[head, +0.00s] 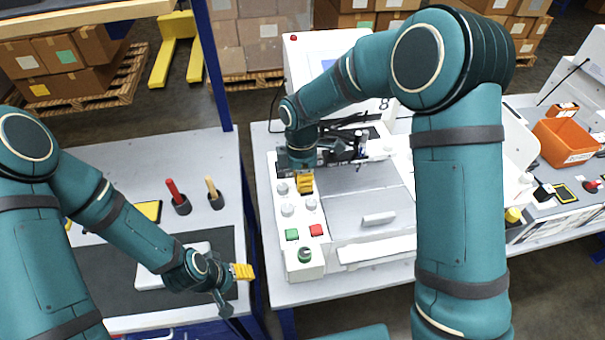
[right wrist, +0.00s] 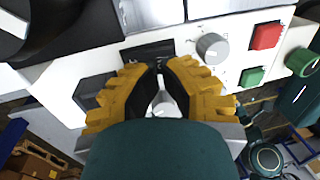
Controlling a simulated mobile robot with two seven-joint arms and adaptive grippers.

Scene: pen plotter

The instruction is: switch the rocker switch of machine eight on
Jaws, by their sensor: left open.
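A black square block (right wrist: 95,90) lies left of the fingers. I cannot tell for certain which dark part is the rocker switch, nor its position. My left gripper (head: 243,271) is open and empty above the left table's edge.
The panel carries grey knobs (head: 287,209), a green button (head: 292,234), a red button (head: 316,230) and a green knob (head: 304,255). Two tools with red (head: 172,190) and wooden (head: 212,188) handles stand on the left table. A blue post (head: 213,70) rises between the tables.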

